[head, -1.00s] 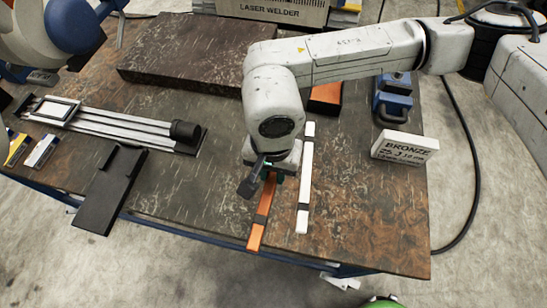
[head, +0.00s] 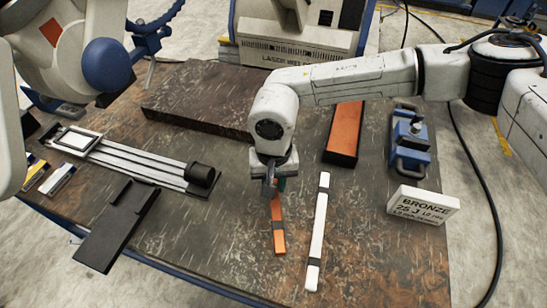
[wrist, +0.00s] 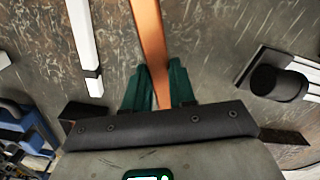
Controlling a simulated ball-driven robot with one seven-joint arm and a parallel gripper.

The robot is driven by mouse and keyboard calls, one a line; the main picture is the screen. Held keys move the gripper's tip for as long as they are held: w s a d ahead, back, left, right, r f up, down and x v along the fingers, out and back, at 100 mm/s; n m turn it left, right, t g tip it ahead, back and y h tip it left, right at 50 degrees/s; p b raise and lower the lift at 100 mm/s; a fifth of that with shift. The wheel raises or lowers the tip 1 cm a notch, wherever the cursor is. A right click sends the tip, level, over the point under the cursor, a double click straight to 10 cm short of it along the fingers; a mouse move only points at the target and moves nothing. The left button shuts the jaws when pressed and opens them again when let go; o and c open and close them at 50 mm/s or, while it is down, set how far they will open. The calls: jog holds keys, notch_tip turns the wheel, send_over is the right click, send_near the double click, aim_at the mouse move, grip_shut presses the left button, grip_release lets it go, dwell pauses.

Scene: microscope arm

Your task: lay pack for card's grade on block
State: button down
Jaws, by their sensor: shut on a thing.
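A white card (head: 423,207) reads BRONZE 25 J, with smaller print, at the right of the table. My gripper (head: 279,186) is shut on an orange strip pack with dark bands (head: 278,232), whose lower end sticks out toward the front. In the wrist view the orange pack (wrist: 149,35) runs between my green fingers (wrist: 160,88). A white pack with dark bands (head: 319,225) lies just to the right; it also shows in the wrist view (wrist: 80,35). A black block with an orange top (head: 344,130) lies behind it. Whether the orange pack touches the table is unclear.
A railed slide fixture (head: 140,160) and a black bracket plate (head: 118,225) are at the left. A dark slab (head: 205,110) lies at the back, before the laser welder (head: 300,45). A blue clamp (head: 410,140) stands at the right. The front middle is bare.

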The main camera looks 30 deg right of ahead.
jog(key=w+d, duration=0.1)
jog(key=w, duration=0.1)
jog(key=shift+w+d+n, duration=0.3)
jog(key=shift+d+n, duration=0.05)
jog(key=shift+n, duration=0.05)
jog(key=shift+w+d+r+p, duration=0.1)
jog(key=shift+w+d+p, duration=0.1)
jog(key=shift+p, duration=0.35)
jog(key=r+n+p, duration=0.1)
jog(key=p, duration=0.2)
jog(key=r+p, duration=0.1)
jog(key=p, duration=0.2)
jog(key=shift+s+r+n, duration=0.35)
jog(key=shift+s+n, duration=0.05)
jog(key=p, duration=0.2)
jog(key=s+r+n+p, duration=0.1)
jog(key=p, duration=0.2)
jog(key=shift+s+r+n+p, duration=0.1)
jog(key=shift+r+n+p, duration=0.2)
jog(key=shift+p, duration=0.05)
jog(key=shift+r, duration=0.1)
jog(key=shift+s+p, duration=0.1)
jog(key=shift+p, duration=0.2)
